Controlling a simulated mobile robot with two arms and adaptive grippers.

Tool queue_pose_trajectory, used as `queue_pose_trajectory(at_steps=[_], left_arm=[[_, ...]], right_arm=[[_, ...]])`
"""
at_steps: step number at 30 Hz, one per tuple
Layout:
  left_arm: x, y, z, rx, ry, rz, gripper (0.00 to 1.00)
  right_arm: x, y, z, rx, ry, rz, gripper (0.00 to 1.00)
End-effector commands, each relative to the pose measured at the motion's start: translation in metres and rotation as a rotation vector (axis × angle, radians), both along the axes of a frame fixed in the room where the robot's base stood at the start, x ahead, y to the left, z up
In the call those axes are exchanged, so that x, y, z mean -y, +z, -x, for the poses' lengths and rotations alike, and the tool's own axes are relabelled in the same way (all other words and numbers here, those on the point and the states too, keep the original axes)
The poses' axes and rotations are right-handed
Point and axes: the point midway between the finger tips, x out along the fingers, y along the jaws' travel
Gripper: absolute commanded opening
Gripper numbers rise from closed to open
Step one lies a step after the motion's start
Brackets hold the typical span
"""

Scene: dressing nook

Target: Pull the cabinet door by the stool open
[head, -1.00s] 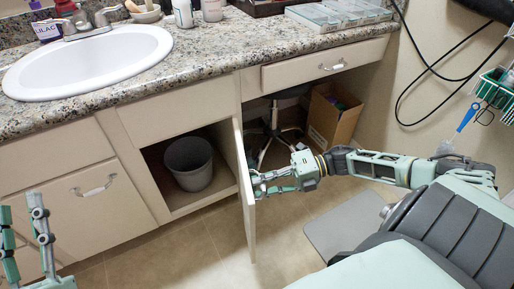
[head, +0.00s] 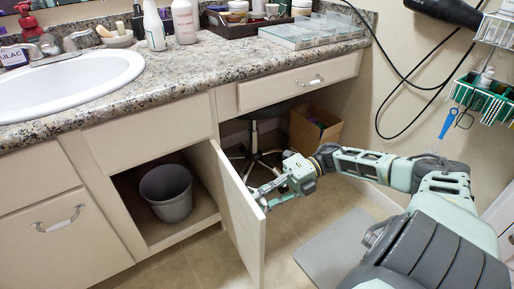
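The cream cabinet door (head: 238,215) stands swung well out from the cabinet beneath the counter. Its hinge side is by the post at the right of the opening, and the open cabinet (head: 130,195) shows its inside. The stool (head: 252,140), with a dark seat and star-shaped base, is in the knee space right of the door. My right gripper (head: 266,196) is at the door's outer face near its free edge. The fingertips are partly hidden by the door, no handle shows there, and I cannot tell whether they grip anything. My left gripper is out of view.
A grey bin (head: 167,192) stands inside the cabinet. A grey mat (head: 335,248) lies on the tiled floor under my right arm. The granite counter (head: 200,75) holds a sink, bottles and trays.

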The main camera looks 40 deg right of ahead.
Motion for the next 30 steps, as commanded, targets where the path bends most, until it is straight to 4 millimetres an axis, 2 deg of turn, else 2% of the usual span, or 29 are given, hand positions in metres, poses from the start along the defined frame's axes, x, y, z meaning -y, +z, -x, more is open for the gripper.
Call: queue_pose_trajectory(at_steps=[3, 23, 24, 30], left_arm=[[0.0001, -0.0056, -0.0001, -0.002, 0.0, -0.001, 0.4], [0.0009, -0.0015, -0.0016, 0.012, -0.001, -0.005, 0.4], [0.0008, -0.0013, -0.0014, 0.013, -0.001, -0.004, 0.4], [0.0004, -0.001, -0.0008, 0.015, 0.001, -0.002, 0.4]], right_arm=[[0.0032, -0.0014, -0.0008, 0.002, 0.009, 0.002, 0.0], [0.0063, 0.0004, -0.0004, 0.001, 0.022, 0.001, 0.0], [0.0063, 0.0004, -0.0004, 0.001, 0.022, 0.001, 0.13], [0.0061, 0.0003, -0.0001, 0.002, 0.023, 0.0, 0.3]])
